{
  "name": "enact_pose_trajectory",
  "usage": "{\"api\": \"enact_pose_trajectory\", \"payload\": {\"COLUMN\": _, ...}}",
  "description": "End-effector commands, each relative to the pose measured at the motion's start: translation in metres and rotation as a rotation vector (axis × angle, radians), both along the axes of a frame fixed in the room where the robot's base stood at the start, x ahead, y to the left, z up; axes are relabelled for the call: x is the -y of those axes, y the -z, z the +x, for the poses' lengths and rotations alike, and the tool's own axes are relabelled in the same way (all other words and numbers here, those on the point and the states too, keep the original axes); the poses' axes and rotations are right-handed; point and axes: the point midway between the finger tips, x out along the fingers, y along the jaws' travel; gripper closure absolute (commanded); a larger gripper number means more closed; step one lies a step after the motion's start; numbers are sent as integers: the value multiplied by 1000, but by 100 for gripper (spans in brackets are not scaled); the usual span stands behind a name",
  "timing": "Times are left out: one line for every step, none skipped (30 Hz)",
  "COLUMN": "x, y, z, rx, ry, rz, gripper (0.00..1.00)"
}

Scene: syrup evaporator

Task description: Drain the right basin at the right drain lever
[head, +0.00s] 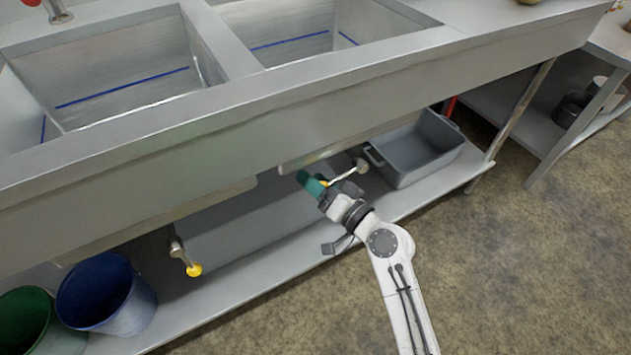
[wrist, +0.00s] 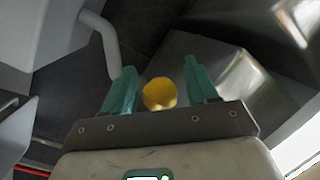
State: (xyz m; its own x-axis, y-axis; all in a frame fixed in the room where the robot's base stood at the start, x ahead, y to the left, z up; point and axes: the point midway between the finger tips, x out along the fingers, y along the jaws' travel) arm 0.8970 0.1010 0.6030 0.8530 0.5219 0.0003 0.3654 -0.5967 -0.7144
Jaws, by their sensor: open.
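The sink's right basin (head: 300,50) is a steel tub with a blue line along its inner walls. Under it is the right drain lever (head: 346,175), a metal rod with a yellow knob, partly hidden by my gripper in the head view. My gripper (head: 314,184) has teal fingers and reaches under the sink to the knob. In the wrist view, the yellow knob (wrist: 160,94) sits between the open fingers of my gripper (wrist: 160,88). I cannot tell whether either finger touches it.
The left basin (head: 130,85) has its own yellow-knobbed lever (head: 186,260) below. A grey tub (head: 420,150) stands on the lower shelf just right of my gripper. Blue (head: 105,295) and green (head: 35,325) buckets stand at the lower left. The sink's front edge overhangs my gripper.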

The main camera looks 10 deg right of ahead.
Motion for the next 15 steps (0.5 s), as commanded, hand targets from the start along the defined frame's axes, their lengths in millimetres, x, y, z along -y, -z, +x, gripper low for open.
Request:
{"api": "enact_pose_trajectory", "payload": {"x": -1, "y": 0, "z": 1, "rx": -1, "ry": 1, "rz": 0, "gripper": 42}}
{"api": "enact_pose_trajectory", "payload": {"x": -1, "y": 0, "z": 2, "rx": -1, "ry": 0, "rz": -1, "gripper": 42}}
{"api": "enact_pose_trajectory", "payload": {"x": -1, "y": 0, "z": 2, "rx": -1, "ry": 0, "rz": -1, "gripper": 42}}
{"api": "enact_pose_trajectory", "payload": {"x": -1, "y": 0, "z": 2, "rx": -1, "ry": 0, "rz": -1, "gripper": 42}}
{"api": "enact_pose_trajectory", "payload": {"x": -1, "y": 0, "z": 2, "rx": -1, "ry": 0, "rz": -1, "gripper": 42}}
{"api": "enact_pose_trajectory", "payload": {"x": -1, "y": 0, "z": 2, "rx": -1, "ry": 0, "rz": -1, "gripper": 42}}
{"api": "enact_pose_trajectory", "payload": {"x": -1, "y": 0, "z": 2, "rx": -1, "ry": 0, "rz": -1, "gripper": 42}}
{"api": "enact_pose_trajectory", "payload": {"x": -1, "y": 0, "z": 2, "rx": -1, "ry": 0, "rz": -1, "gripper": 42}}
{"api": "enact_pose_trajectory", "payload": {"x": -1, "y": 0, "z": 2, "rx": -1, "ry": 0, "rz": -1, "gripper": 43}}
{"api": "enact_pose_trajectory", "payload": {"x": -1, "y": 0, "z": 2, "rx": -1, "ry": 0, "rz": -1, "gripper": 46}}
{"api": "enact_pose_trajectory", "payload": {"x": -1, "y": 0, "z": 2, "rx": -1, "ry": 0, "rz": -1, "gripper": 49}}
{"api": "enact_pose_trajectory", "payload": {"x": -1, "y": 0, "z": 1, "rx": -1, "ry": 0, "rz": -1, "gripper": 52}}
{"api": "enact_pose_trajectory", "payload": {"x": -1, "y": 0, "z": 1, "rx": -1, "ry": 0, "rz": -1, "gripper": 55}}
{"api": "enact_pose_trajectory", "payload": {"x": -1, "y": 0, "z": 1, "rx": -1, "ry": 0, "rz": -1, "gripper": 58}}
{"api": "enact_pose_trajectory", "payload": {"x": -1, "y": 0, "z": 1, "rx": -1, "ry": 0, "rz": -1, "gripper": 62}}
